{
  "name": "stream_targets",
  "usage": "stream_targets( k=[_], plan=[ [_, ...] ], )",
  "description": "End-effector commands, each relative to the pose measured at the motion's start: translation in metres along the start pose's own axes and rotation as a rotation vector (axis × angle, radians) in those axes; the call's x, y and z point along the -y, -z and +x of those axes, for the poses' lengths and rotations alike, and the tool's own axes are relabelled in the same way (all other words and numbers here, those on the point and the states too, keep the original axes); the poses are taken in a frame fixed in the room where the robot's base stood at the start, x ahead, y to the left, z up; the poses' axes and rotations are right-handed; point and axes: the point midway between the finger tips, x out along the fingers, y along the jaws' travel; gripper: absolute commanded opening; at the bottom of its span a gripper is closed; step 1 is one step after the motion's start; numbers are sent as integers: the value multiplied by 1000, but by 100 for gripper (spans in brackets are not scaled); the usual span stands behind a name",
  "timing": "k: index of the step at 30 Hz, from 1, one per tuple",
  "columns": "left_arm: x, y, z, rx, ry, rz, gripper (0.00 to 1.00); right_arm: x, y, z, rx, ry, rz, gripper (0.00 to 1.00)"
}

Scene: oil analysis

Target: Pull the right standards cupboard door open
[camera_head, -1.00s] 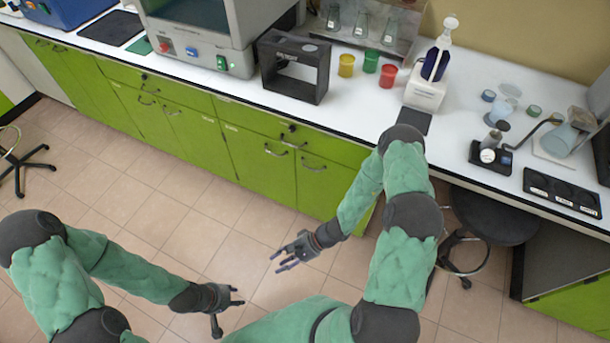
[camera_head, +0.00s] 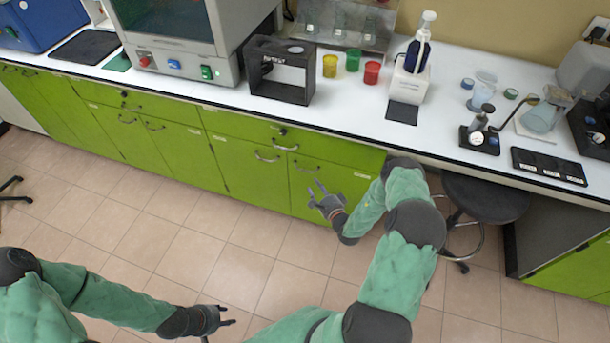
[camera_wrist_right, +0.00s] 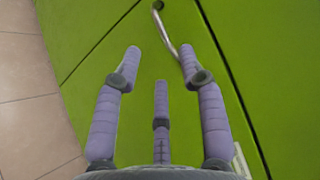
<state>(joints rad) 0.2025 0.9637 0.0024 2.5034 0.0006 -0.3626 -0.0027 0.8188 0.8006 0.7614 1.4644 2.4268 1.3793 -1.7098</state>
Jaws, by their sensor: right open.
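The green right cupboard door (camera_head: 345,181) is shut, flush with the bench front. Its curved metal handle (camera_head: 306,167) is near its top left corner. My right gripper (camera_head: 316,187) is open and empty, just in front of this door and below the handle. In the right wrist view the spread fingers (camera_wrist_right: 158,58) point at the green door, and the handle (camera_wrist_right: 168,35) is just beyond the fingertips, apart from the palm. My left gripper (camera_head: 225,317) is low over the floor at the bottom, fingers spread and empty.
The neighbouring left door (camera_head: 245,175) is shut, and a drawer (camera_head: 325,150) above is shut. A black stool (camera_head: 485,197) stands right of my right arm. The white bench top (camera_head: 350,110) holds a black frame, coloured cups and a dispenser. The tiled floor (camera_head: 190,240) before the doors is clear.

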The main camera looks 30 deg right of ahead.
Motion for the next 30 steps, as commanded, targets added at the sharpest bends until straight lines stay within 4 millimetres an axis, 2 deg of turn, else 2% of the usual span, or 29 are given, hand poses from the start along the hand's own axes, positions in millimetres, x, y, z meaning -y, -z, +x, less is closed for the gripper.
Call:
stream_targets(
  k=[9, 15, 21, 28, 29, 30],
  plan=[
    [8, 1, 21, 0, 0, 0, 40, -3, -1, 57, 4, 1, 1, 41],
    [10, 1, 29, 0, 0, 0, 40, -2, -1, 82, 3, 0, 1, 41],
    [11, 1, 31, 0, 0, 0, 40, -1, -2, 90, 4, -1, 3, 41],
    [11, 1, 30, 0, 0, 0, 40, -1, -2, 91, 3, -2, 3, 41],
    [11, 1, 30, 0, 0, 0, 40, -1, -2, 91, 3, -2, 3, 38],
    [11, 1, 30, 0, 0, 0, 40, -1, -2, 91, 3, -2, 3, 27]
  ],
)
